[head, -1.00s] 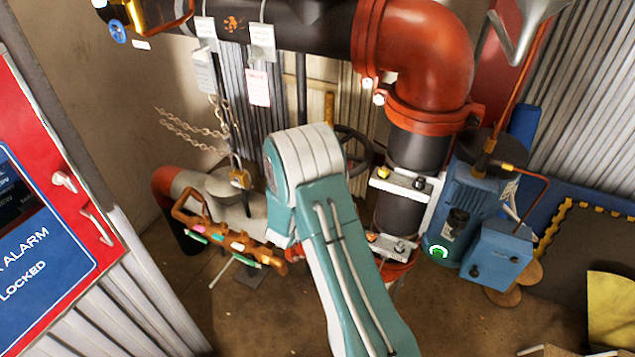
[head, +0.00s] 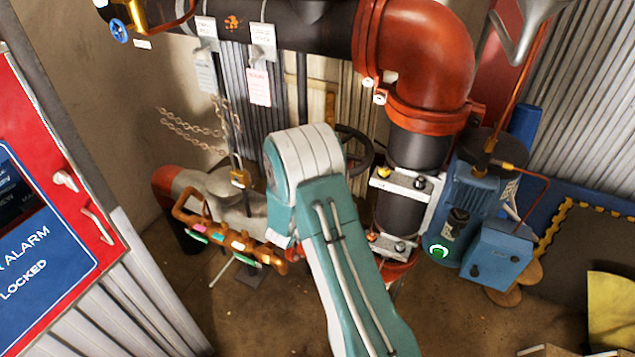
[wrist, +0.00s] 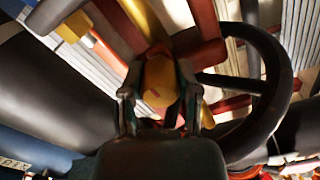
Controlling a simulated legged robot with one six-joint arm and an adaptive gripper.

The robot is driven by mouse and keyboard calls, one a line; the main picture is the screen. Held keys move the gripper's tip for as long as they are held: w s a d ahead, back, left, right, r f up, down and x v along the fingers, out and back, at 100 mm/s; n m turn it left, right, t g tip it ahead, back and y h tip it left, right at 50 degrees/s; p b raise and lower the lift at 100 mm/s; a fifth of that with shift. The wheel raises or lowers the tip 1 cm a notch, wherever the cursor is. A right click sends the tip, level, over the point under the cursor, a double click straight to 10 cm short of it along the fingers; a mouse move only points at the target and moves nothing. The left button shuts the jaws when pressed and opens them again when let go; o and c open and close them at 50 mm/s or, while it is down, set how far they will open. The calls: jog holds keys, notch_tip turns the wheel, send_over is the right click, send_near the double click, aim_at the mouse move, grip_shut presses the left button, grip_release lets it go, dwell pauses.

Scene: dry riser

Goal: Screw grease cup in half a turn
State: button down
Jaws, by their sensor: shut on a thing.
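The grease cup (wrist: 158,82) looks like a rounded yellow-brass cap in the middle of the wrist view, with a small reddish mark on its face. My gripper (wrist: 159,92) is shut on it, with one finger on its left side and one on its right. The cup's lower end and thread are hidden, so I cannot tell how far it is screwed in. In the head view my arm covers the gripper and the cup.
A dark handwheel (wrist: 284,85) stands close to the right of my gripper in the wrist view, and behind my arm in the head view (head: 362,150). A red pipe elbow (head: 425,55), blue pump (head: 468,205) and hanging chain (head: 190,128) surround the arm.

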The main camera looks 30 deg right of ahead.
jog(key=shift+c, duration=1.6)
grip_release()
jog(key=v, duration=1.2)
